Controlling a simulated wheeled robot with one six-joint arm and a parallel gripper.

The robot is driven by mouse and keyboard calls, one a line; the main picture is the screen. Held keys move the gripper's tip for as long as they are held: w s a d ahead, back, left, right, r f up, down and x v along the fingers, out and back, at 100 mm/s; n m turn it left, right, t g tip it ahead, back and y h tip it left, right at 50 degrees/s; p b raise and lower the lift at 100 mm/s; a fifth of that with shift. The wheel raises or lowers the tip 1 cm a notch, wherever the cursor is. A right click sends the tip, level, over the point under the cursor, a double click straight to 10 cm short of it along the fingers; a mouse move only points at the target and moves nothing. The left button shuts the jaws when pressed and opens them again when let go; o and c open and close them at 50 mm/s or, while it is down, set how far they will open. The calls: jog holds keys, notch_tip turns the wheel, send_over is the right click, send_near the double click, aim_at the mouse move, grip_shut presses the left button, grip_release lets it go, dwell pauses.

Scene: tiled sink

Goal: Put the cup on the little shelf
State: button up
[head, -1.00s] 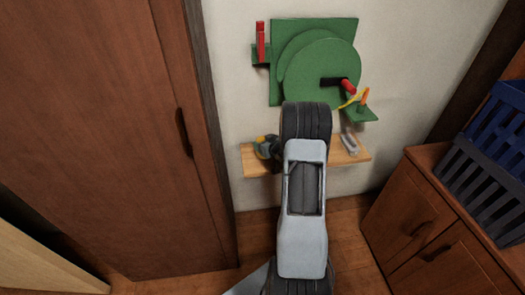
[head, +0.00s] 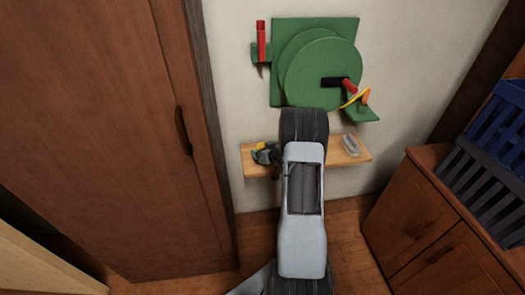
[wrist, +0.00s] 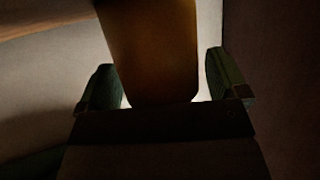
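The little shelf (head: 338,158) is a narrow wooden board low on the wall, partly hidden behind my arm. My gripper, with dark green fingers (wrist: 165,85), is open in the wrist view. A dark amber thing, apparently the cup (wrist: 155,50), lies between the fingers and runs out of the top of the picture. A thin lit strip separates it from the right finger; contact on the left is unclear. In the head view a small yellow patch (head: 270,149), perhaps the cup, shows beside dark green parts at the shelf's left end. Whether it rests on the board is unclear.
A grey-white object (head: 350,145) lies on the shelf's right part. Above hangs a green round wall fixture (head: 322,65) with red and orange pieces. A tall wooden cabinet (head: 110,130) is close on the left. A low cupboard (head: 435,235) bears a blue crate (head: 490,135) on the right.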

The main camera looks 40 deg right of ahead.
jog(key=shift+s+r, duration=0.2)
jog(key=shift+r, duration=0.1)
jog(key=d+p+v, duration=0.1)
jog(key=p+v, duration=0.1)
jog(key=v, duration=0.9)
jog(key=a+r+g+h, duration=0.3)
jog(key=a+r+g, duration=0.2)
jog(key=a+r, duration=0.45)
jog(key=s+a+r+g+y, duration=0.2)
jog(key=s+a, duration=0.5)
jog(key=a, duration=0.2)
jog(key=s+a+r+g+y, duration=0.1)
jog(key=s+a+r+g, duration=0.1)
jog(key=s+a, duration=0.6)
jog(key=shift+a+r+g+y, duration=0.3)
jog(key=shift+a+g+y, duration=0.1)
jog(key=shift+a+g, duration=0.35)
